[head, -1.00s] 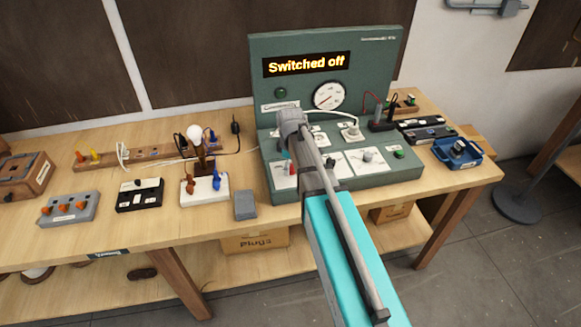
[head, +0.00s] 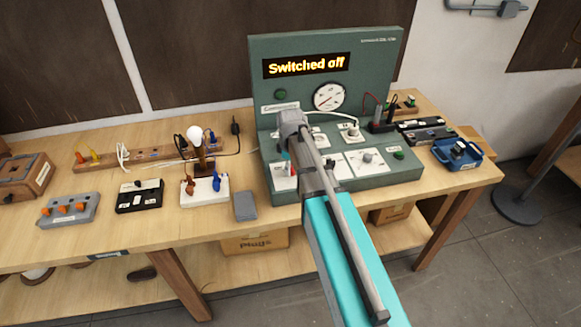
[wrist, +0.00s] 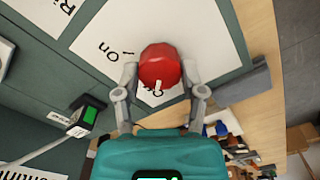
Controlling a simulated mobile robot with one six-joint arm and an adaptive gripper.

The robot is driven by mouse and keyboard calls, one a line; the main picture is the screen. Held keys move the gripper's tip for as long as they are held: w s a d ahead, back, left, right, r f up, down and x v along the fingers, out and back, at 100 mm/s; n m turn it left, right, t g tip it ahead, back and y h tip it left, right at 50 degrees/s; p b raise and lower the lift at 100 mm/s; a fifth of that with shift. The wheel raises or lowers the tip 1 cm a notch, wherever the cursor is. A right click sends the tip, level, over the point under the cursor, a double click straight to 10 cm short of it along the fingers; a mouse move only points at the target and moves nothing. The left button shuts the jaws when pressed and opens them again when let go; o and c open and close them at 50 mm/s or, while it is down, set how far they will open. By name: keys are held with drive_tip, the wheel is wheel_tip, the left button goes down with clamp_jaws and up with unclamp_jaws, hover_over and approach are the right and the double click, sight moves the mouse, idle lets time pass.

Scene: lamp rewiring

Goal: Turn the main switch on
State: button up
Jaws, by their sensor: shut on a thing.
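The main switch is a red round knob (wrist: 160,64) on a white panel plate (wrist: 100,35), in the middle of the wrist view. My gripper (wrist: 160,76) is shut on the knob, one finger on each side. A white mark on the knob points down the picture, toward a partly hidden label. The word "On" shows to its left. In the head view the knob is mostly hidden by my arm at the left of the green test bench (head: 345,187). The bench display (head: 306,65) reads "Switched off".
A green button (wrist: 88,115) stands near the knob in the wrist view. A lamp on a white base (head: 212,196) and a grey block (head: 245,206) stand left of the bench. A blue tray (head: 470,160) lies to its right.

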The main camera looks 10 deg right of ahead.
drive_tip(key=m, duration=0.8)
drive_tip(key=shift+m, duration=0.4)
drive_tip(key=m, duration=0.4)
drive_tip(key=shift+d, duration=0.1)
drive_tip(key=m, duration=0.4)
drive_tip(key=shift+m, duration=0.3)
drive_tip(key=o, duration=1.1)
drive_tip(key=shift+o, duration=0.2)
